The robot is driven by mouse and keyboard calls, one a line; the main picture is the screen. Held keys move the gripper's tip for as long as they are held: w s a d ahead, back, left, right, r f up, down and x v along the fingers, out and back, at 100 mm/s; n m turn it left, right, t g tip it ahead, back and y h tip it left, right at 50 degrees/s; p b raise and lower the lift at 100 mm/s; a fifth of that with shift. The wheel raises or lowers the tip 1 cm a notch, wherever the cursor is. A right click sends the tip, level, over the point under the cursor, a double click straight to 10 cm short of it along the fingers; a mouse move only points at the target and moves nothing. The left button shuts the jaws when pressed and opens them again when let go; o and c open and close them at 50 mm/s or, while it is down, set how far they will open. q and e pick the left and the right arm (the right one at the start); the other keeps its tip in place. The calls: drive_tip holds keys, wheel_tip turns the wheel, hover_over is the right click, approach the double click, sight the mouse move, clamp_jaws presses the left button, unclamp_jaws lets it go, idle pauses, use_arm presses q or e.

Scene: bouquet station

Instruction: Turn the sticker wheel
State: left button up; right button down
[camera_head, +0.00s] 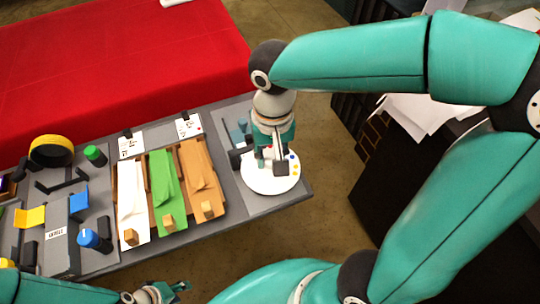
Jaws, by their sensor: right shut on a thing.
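The sticker wheel (258,186) is a white disc with small blue and yellow dots near its right edge, lying at the right end of the grey table. My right gripper (272,165) points down over the wheel and is shut on a part of it. The fingers hide the gripped part and the middle of the wheel. My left gripper (178,289) is low in the picture, in front of the table and away from the wheel. It is small, and I cannot tell how far its fingers are apart.
White, green (166,188) and brown paper sheets with wooden blocks lie left of the wheel. A yellow tape roll (51,151), a green cylinder (95,155) and a blue knob (92,239) are further left. A red-covered table (110,60) stands behind.

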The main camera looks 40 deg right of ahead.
drive_tip(key=shift+w+m, duration=0.1)
drive_tip(key=shift+m, duration=1.2)
drive_tip(key=shift+r+m+b, duration=0.1)
drive_tip(key=shift+m+b, duration=0.2)
drive_tip(key=c, duration=1.1)
unclamp_jaws()
drive_tip(key=shift+c, duration=0.2)
wheel_tip(320, 180, up, 12)
drive_tip(key=shift+d, duration=0.1)
